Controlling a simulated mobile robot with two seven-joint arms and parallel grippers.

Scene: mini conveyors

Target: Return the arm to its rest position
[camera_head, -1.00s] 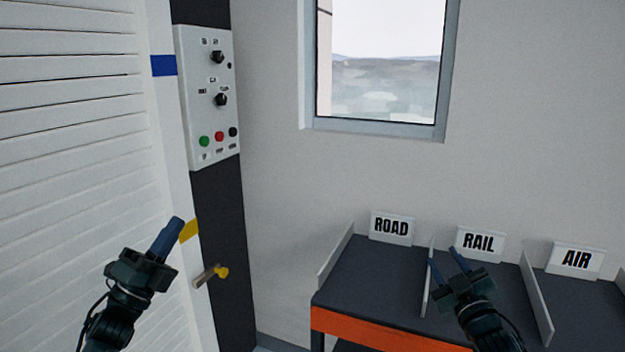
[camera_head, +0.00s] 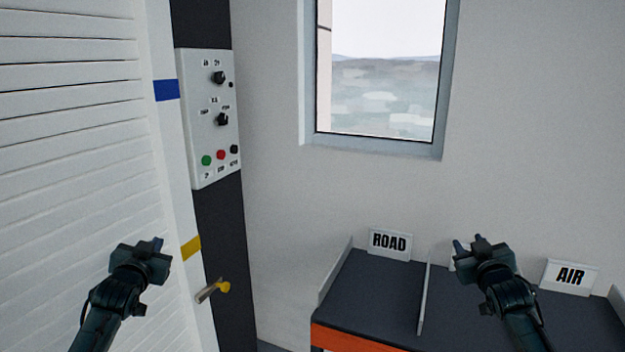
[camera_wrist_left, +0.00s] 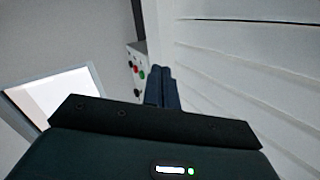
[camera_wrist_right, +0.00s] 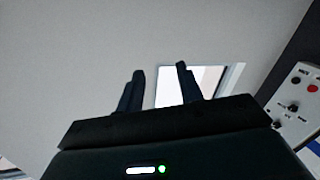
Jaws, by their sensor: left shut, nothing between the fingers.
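My left gripper (camera_head: 158,244) is at the lower left of the head view, in front of the white slatted panel. Its fingers are together and empty; they also show side by side in the left wrist view (camera_wrist_left: 162,88). My right gripper (camera_head: 468,242) is at the lower right of the head view, in front of the sorting table and hiding most of the middle sign. In the right wrist view its two fingers (camera_wrist_right: 160,88) stand apart with nothing between them.
A control panel (camera_head: 210,135) with knobs and buttons hangs on a dark post. Below it is a yellow-tipped handle (camera_head: 222,287). The table (camera_head: 375,295) has dividers (camera_head: 425,295), a ROAD sign (camera_head: 390,243) and an AIR sign (camera_head: 570,276). A window (camera_head: 380,95) is above.

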